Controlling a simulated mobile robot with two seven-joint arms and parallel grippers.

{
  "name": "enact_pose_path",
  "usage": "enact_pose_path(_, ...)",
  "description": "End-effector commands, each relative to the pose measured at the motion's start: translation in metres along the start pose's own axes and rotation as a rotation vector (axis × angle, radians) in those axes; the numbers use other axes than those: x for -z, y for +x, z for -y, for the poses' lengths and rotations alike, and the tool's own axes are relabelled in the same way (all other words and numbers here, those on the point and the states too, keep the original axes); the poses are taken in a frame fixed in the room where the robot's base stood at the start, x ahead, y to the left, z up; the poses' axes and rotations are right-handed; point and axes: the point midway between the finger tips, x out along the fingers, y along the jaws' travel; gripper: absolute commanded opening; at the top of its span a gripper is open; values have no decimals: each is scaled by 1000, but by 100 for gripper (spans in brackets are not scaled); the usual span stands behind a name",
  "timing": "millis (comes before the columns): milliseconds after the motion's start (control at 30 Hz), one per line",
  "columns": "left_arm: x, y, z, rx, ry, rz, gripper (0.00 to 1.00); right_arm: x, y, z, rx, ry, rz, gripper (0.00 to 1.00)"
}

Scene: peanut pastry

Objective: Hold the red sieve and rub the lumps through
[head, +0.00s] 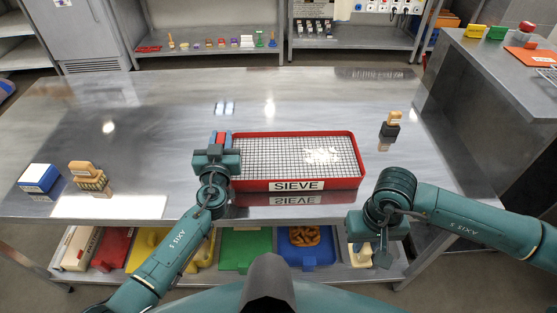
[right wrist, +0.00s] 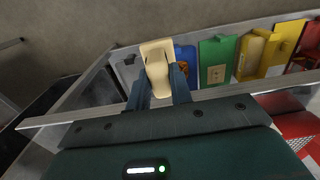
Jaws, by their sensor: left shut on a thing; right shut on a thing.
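The red sieve (head: 361,165) lies on the steel table, with a wire mesh and a "SIEVE" label on its front wall. A bright white patch (head: 322,157) shows on the right half of the mesh; I cannot tell lumps from glare. My left gripper (head: 221,138) is at the sieve's left end, shut on a red part there that looks like its handle. My right gripper (right wrist: 159,92) is in front of the table's front edge, right of the sieve, away from the mesh. It is shut on a cream-coloured tool (right wrist: 156,60).
A blue-and-white block (head: 39,178) and a wooden-topped brush (head: 88,177) stand at the left. A black block with a wooden top (head: 390,126) stands right of the sieve. A low shelf holds coloured boards and a blue tray (head: 287,254). The table behind the sieve is mostly clear.

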Motion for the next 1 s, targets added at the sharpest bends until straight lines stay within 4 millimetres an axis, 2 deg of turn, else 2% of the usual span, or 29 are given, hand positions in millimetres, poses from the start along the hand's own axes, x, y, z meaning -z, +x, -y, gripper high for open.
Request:
enact_pose_path(33,-10,-4,-3,-10,0,19,0,0,0,0,0,0,0,0)
enact_pose_path(667,-10,-4,-4,-11,-2,20,0,3,0,3,1,6,-1,0)
enact_pose_path(767,-10,-4,-4,-11,-2,20,0,16,-4,14,3,29,-3,0)
enact_pose_path(867,-10,-4,-4,-10,-2,20,0,40,-12,36,5,78,-5,0)
enact_pose_path(1000,-10,-4,-3,-10,-2,19,0,79,-32,78,5,164,-5,0)
